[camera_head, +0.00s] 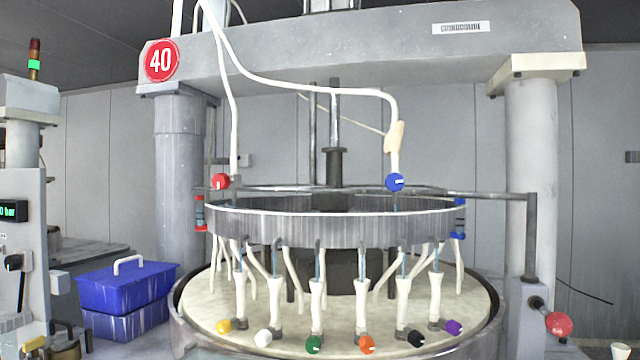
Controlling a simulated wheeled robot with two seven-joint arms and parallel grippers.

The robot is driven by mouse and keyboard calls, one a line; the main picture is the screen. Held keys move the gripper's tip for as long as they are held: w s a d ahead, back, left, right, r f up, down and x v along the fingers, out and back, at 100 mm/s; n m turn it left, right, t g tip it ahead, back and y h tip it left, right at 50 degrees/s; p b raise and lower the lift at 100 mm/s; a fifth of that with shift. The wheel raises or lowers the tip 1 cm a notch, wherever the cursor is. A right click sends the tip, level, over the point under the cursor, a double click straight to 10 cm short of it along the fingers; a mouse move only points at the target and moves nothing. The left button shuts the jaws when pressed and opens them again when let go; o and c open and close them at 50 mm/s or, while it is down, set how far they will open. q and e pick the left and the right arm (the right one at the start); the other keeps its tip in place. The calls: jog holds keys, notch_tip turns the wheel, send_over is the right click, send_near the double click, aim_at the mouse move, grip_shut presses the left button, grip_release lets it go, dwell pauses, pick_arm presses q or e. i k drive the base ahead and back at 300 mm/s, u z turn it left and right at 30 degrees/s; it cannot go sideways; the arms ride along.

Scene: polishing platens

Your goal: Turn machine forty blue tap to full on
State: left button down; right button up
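The blue tap (395,182) is a round blue knob with a short, roughly level white mark. It sits at the lower end of a white hose (320,88), just above the ring (335,228) on the right of centre. The red sign "40" (161,61) is on the left end of the machine's overhead beam (360,50). Neither of my grippers shows in the head view, so nothing of mine is seen touching the tap.
A red tap (221,181) sits at the ring's left. Several coloured knobs, including a green one (314,345), line the front of the pale platen (285,328). A red ball-ended handle (558,323) is at lower right. A blue box (125,288) stands at left.

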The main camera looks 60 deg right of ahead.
aim_at(395, 181)
jog(key=u, duration=0.05)
jog(key=k, duration=1.05)
jog(key=z, duration=1.3)
jog(key=i, duration=0.45)
